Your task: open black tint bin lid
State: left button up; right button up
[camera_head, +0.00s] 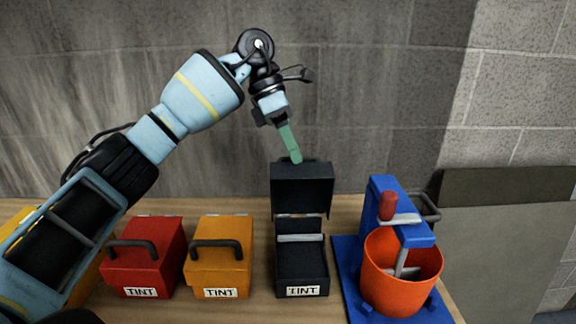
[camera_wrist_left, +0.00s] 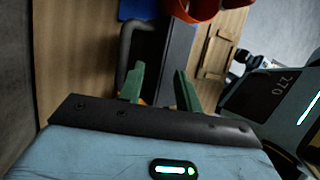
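The black tint bin (camera_head: 302,262) stands on the wooden bench, its white TINT label facing front. Its lid (camera_head: 302,190) is raised and stands up at the back, so the front of the bin's inside shows. My left gripper (camera_head: 294,158) reaches down from above, its green fingertips at the top edge of the lid; contact is unclear. In the left wrist view the two green fingers (camera_wrist_left: 158,86) are apart, with a dark panel (camera_wrist_left: 174,52) beyond them and a dark curved bar (camera_wrist_left: 127,45) beside it. My right gripper is not in view.
A yellow tint bin (camera_head: 220,268) and a red one (camera_head: 145,266) stand to the left with lids shut. A blue mixer stand (camera_head: 378,225) with an orange bucket (camera_head: 385,290) is close on the right. A block wall (camera_head: 400,100) rises behind.

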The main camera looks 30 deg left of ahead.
pick_arm(q)
jog(key=shift+s+d+r, duration=0.15)
jog(key=shift+s+d, duration=0.5)
jog(key=shift+s, duration=0.8)
jog(key=shift+s+d+r, duration=0.1)
jog(key=shift+s+d, duration=0.6)
jog(key=shift+s, duration=0.7)
jog(key=shift+s+d+r, duration=0.15)
jog(key=shift+s+d, duration=0.5)
jog(key=shift+s, duration=0.8)
